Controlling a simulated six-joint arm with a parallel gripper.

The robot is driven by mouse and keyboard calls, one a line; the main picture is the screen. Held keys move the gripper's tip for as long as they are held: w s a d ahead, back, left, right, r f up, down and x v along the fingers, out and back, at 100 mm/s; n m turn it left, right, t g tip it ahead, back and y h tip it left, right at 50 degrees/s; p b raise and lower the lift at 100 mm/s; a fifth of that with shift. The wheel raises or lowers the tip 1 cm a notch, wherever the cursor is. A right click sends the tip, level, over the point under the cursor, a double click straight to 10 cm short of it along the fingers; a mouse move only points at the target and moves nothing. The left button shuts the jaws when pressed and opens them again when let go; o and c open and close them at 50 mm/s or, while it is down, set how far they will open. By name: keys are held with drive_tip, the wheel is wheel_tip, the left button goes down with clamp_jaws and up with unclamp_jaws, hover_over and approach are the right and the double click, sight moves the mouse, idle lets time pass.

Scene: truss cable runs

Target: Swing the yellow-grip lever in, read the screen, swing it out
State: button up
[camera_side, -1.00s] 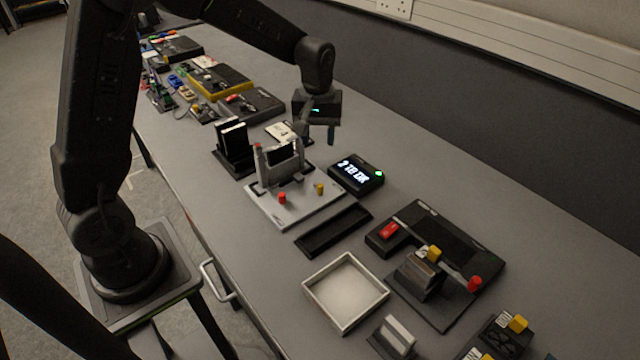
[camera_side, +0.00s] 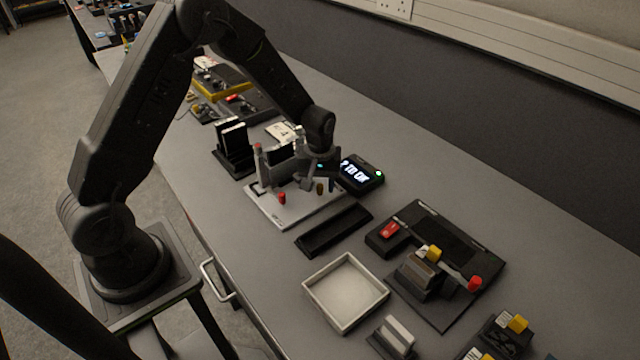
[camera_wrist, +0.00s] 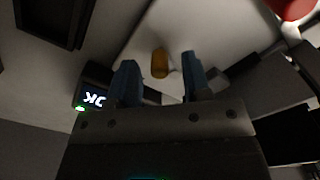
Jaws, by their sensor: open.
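The yellow-grip lever (camera_side: 320,188) sits on the white plate (camera_side: 276,211) of the fixture, beside a red-grip lever (camera_side: 282,197). My gripper (camera_side: 319,182) is low over the plate at the yellow grip, with its jaws open. In the wrist view, the yellow grip (camera_wrist: 159,62) stands between the two blue fingers of my gripper (camera_wrist: 160,74), with a gap on each side. The screen (camera_side: 357,175) is lit in a black box behind the gripper. Its text ends in "OK"; its left part is partly hidden. A green light glows on the box.
A black drive holder (camera_side: 233,148) stands left of the fixture. A black tray (camera_side: 334,230) and an empty square tray (camera_side: 345,292) lie in front. Another fixture (camera_side: 430,262) with its own yellow and red grips is at the right.

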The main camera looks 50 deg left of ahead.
drive_tip(key=shift+f, duration=0.35)
drive_tip(key=shift+c, duration=0.2)
clamp_jaws()
drive_tip(key=shift+s+a+m, duration=0.15)
drive_tip(key=shift+s+m, duration=0.1)
drive_tip(key=shift+m, duration=0.8)
drive_tip(key=shift+s+a+m, duration=0.15)
drive_tip(key=shift+s+m, duration=0.1)
drive_tip(key=shift+m, duration=0.8)
drive_tip(key=shift+o, duration=0.2)
unclamp_jaws()
drive_tip(key=shift+r, duration=0.15)
wheel_tip(320, 180, up, 14)
drive_tip(key=shift+f, duration=0.2)
